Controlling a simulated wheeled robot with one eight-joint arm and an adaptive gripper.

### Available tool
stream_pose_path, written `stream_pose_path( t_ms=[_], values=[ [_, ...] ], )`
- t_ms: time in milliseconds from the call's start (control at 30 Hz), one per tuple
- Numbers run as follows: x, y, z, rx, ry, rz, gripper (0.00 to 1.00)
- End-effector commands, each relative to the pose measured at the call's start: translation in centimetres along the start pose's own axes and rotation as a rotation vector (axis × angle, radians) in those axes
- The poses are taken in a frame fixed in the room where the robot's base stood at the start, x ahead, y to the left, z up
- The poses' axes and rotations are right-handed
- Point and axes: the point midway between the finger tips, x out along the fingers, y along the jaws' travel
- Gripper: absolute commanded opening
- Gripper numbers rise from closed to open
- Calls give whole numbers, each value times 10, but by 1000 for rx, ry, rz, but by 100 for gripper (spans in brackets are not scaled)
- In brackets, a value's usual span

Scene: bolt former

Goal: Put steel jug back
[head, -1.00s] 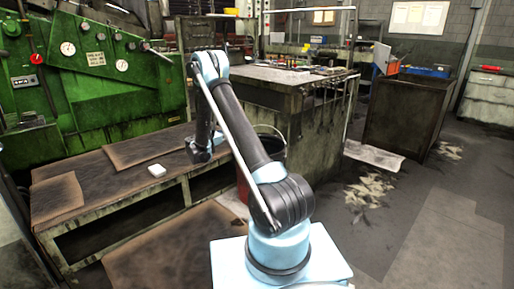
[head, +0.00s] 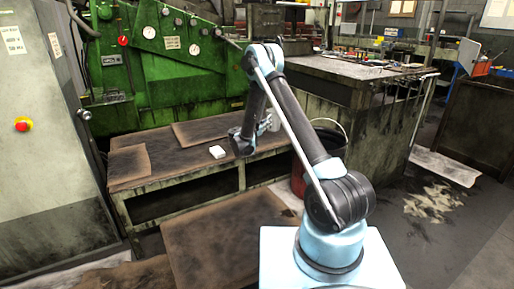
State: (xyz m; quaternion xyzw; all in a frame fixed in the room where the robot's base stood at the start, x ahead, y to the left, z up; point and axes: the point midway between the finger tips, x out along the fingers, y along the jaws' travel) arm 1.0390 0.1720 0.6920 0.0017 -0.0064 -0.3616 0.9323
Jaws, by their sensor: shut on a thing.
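My arm reaches out over the low workbench (head: 150,171), with its end folded down near the bench's right part. My gripper (head: 243,149) is small and dark in the head view, largely covered by my own wrist. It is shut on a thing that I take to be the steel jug. The jug cannot be made out clearly, and I cannot tell whether it touches the bench top.
A green machine (head: 150,50) with gauges stands behind the bench. Brown mats (head: 200,131) lie on the bench top. A dark red bucket (head: 298,178) stands by its right end, beside a tall metal worktable (head: 380,130). A grey cabinet (head: 50,160) is at the left.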

Motion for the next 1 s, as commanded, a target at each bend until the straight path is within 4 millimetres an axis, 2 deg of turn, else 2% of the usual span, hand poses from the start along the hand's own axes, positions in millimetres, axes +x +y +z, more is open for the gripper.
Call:
stream_pose_path(
  t_ms=[33, 100, 200, 333, 467, 800, 1000],
  values=[
    [-15, 16, -3, 0, -1, 40, 0],
    [-32, 35, -5, -1, -3, 91, 0],
    [-52, 55, -8, -1, -4, 150, 0],
    [-69, 72, -11, -1, -5, 199, 0],
    [-77, 79, -17, -2, -6, 219, 0],
    [-78, 80, -62, -1, -6, 221, 0],
    [-78, 79, -73, -1, -6, 221, 0]
  ],
)
